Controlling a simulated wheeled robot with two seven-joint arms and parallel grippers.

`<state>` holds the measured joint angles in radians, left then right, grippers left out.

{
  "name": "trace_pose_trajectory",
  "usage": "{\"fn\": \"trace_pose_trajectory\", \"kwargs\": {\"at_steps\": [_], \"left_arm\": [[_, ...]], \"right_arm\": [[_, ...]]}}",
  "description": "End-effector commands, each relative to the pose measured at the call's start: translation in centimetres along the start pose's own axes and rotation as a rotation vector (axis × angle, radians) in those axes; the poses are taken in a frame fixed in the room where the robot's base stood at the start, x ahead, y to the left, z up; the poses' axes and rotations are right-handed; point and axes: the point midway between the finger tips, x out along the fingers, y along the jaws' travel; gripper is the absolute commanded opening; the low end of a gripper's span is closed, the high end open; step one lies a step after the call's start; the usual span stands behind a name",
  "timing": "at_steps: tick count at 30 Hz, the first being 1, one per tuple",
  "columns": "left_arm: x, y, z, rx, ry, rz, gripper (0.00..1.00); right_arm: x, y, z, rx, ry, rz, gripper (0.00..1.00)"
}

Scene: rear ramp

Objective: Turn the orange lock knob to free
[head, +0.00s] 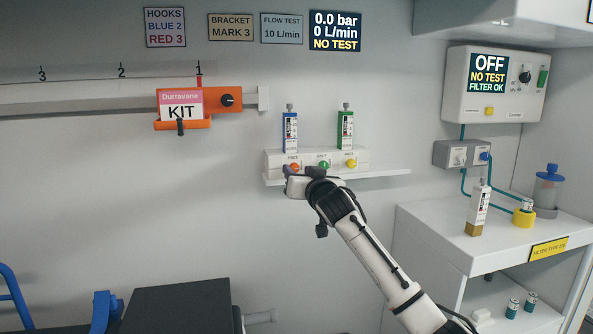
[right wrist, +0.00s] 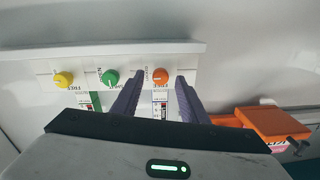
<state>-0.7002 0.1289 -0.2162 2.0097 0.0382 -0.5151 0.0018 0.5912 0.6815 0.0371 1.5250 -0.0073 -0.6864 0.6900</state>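The orange lock knob (head: 293,167) is at the left end of a white wall block (head: 273,157), in a row with a green knob (head: 324,165) and a yellow knob (head: 351,163). In the right wrist view the orange knob (right wrist: 160,76) shows between the fingertips, with a pale pointer line; its small labels are upside down and hard to read. My right gripper (right wrist: 159,78) is open, with one finger on each side of the knob in that view. I cannot tell whether they touch it. My left gripper is not in view.
Blue (head: 290,132) and green (head: 346,128) cartridges stand above the block. A thin shelf (head: 390,172) runs below it. An orange carriage (head: 228,100) with a kit label sits on the wall rail at left. A white cabinet (head: 425,235) stands at right.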

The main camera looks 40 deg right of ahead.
Motion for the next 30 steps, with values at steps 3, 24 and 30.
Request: {"fn": "trace_pose_trajectory", "kwargs": {"at_steps": [3,24,30], "left_arm": [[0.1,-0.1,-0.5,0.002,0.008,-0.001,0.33],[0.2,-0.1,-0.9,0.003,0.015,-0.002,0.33],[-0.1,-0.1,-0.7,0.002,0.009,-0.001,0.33]], "right_arm": [[1.1,0.0,0.0,0.000,-0.001,0.001,0.40],[1.9,0.0,0.1,-0.001,-0.001,0.000,0.00],[1.8,-0.1,0.0,-0.016,-0.002,0.000,0.00]]}}
